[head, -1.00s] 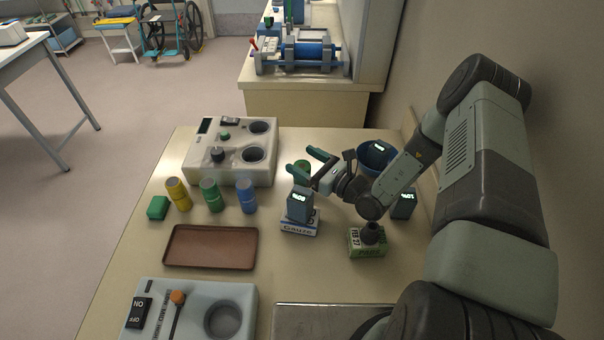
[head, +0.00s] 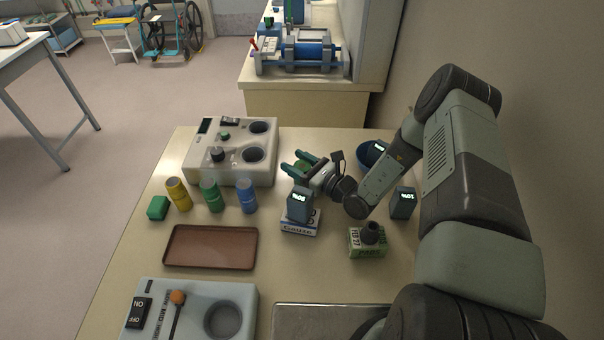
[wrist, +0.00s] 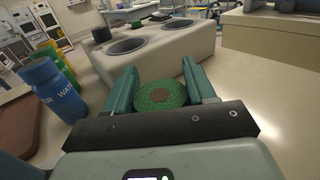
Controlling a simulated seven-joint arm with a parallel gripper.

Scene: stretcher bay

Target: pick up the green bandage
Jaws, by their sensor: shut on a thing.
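The green bandage (wrist: 161,96) is a textured green roll with a brown centre, seen end-on between the two fingers in the wrist view. My gripper (wrist: 160,68) is shut on it, one finger along each side. In the head view my gripper (head: 294,163) is low over the table, right of the white two-well device, and its fingers partly hide the green bandage (head: 304,164). I cannot tell whether the roll still touches the table.
The white device (head: 230,155) stands just left of my gripper. A grey block on a gauze box (head: 300,228) stands in front, with a blue bowl (head: 365,157) behind right. Yellow, green and blue cylinders (head: 247,196) stand left. A brown tray (head: 211,247) is empty.

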